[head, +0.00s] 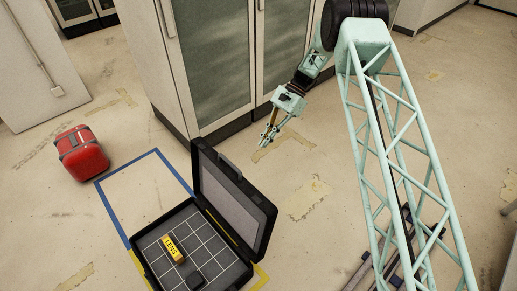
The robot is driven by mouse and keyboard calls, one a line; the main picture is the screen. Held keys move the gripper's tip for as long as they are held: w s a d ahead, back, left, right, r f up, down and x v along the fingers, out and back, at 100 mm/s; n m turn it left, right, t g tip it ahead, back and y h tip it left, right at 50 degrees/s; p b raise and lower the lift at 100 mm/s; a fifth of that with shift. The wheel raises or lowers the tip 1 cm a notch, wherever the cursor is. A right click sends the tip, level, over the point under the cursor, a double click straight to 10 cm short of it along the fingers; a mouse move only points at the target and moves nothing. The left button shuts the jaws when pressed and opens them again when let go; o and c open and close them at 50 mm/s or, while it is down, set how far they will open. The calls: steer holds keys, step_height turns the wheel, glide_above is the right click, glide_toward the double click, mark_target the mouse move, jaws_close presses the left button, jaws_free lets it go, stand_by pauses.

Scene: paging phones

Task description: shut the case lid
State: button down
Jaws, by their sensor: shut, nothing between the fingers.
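A black case (160,258) lies open on the floor at the lower middle of the head view. Its lid (233,195) stands raised on the right side of the case, with a grey inner panel facing left. My gripper (266,141) is shut and empty. It points downward, above and to the right of the lid's upper end in the picture, apart from the lid.
A red case (81,153) stands on the floor at left, beside a blue taped outline (113,219). Tall glass-door cabinets (212,60) stand behind my gripper. Dark rails (390,270) lie at lower right. The floor right of the lid (305,195) is clear.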

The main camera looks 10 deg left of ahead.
steer(key=r+b+x, duration=0.1)
steer(key=x, duration=0.5)
steer(key=s+a+r+b+x, duration=0.1)
steer(key=x, duration=0.5)
steer(key=shift+s+f+b, duration=0.15)
steer(key=shift+s+b, duration=0.15)
steer(key=shift+s, duration=0.05)
steer(key=shift+s+a, duration=0.15)
steer(key=shift+a, duration=0.1)
